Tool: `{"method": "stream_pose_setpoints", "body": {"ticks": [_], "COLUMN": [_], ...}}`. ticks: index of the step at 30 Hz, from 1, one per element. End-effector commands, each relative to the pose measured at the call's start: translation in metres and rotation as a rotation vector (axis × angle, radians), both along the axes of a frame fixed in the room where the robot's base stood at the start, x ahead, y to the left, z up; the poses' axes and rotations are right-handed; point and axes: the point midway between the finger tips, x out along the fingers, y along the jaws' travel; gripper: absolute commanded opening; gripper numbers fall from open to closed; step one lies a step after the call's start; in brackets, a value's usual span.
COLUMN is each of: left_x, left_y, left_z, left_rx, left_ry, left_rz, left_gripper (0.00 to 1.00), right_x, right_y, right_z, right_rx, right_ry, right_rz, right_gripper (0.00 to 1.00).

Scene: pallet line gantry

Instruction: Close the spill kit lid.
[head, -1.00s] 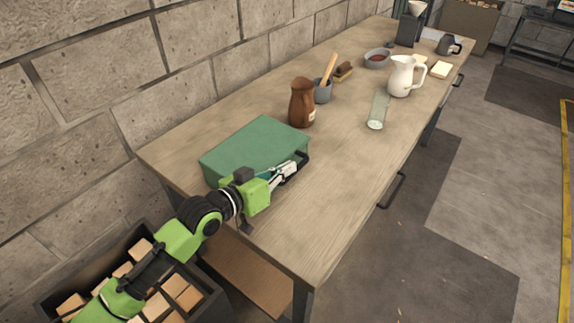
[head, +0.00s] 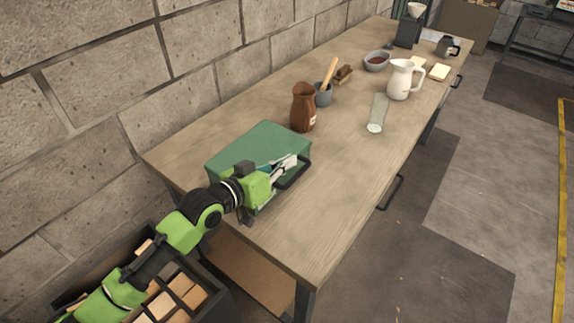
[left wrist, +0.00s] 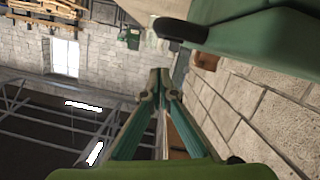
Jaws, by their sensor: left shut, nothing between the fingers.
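The spill kit is a green box (head: 255,148) on the near left part of the table, with a black handle (head: 298,176) at its front. Its top looks flat and lowered, but my left arm hides part of the front, so I cannot tell whether the lid is fully shut. In the left wrist view the green box (left wrist: 275,38) and its handle (left wrist: 181,29) are at the upper right. My left gripper (head: 291,161) is shut and empty at the box's front edge, close to the handle; contact is unclear. It also shows in the left wrist view (left wrist: 158,84). My right gripper is out of view.
On the table (head: 345,178) behind the box stand a brown jug (head: 303,108), a grey cup (head: 323,93) with a wooden utensil, a clear glass (head: 377,113) and a white pitcher (head: 402,80). A dark crate of wooden blocks (head: 165,304) stands below. The table's front is clear.

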Motion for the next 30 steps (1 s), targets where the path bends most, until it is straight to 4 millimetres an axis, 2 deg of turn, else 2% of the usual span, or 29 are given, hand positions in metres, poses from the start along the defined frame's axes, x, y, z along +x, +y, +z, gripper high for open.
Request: {"method": "stream_pose_setpoints", "body": {"ticks": [3, 12, 18, 23, 26, 29, 30], "left_x": [-0.021, -0.062, -0.076, -0.078, -0.083, -0.097, -0.107], "left_y": [0.015, 0.045, 0.056, 0.057, 0.056, 0.054, 0.055], "left_z": [0.001, 0.016, 0.022, 0.024, 0.017, -0.007, -0.022], "left_rx": [0.003, 0.002, 0.0, -0.001, 0.012, 0.067, 0.102], "left_ry": [-0.001, -0.003, -0.004, -0.003, 0.009, 0.057, 0.089], "left_rz": [-0.001, 0.0, 0.0, 0.001, 0.003, 0.017, 0.028], "left_gripper": [0.0, 0.0, 0.0, 0.0, 0.0, 0.0, 0.0], "right_x": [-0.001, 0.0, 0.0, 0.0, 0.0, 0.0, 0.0], "right_y": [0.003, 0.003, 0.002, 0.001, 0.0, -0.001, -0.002], "right_z": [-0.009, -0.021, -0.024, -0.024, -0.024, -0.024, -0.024], "right_rx": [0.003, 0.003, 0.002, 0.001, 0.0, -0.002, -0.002], "right_ry": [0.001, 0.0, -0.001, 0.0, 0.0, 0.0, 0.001], "right_rz": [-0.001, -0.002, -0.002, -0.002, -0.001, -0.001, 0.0], "right_gripper": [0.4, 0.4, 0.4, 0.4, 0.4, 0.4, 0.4]}}
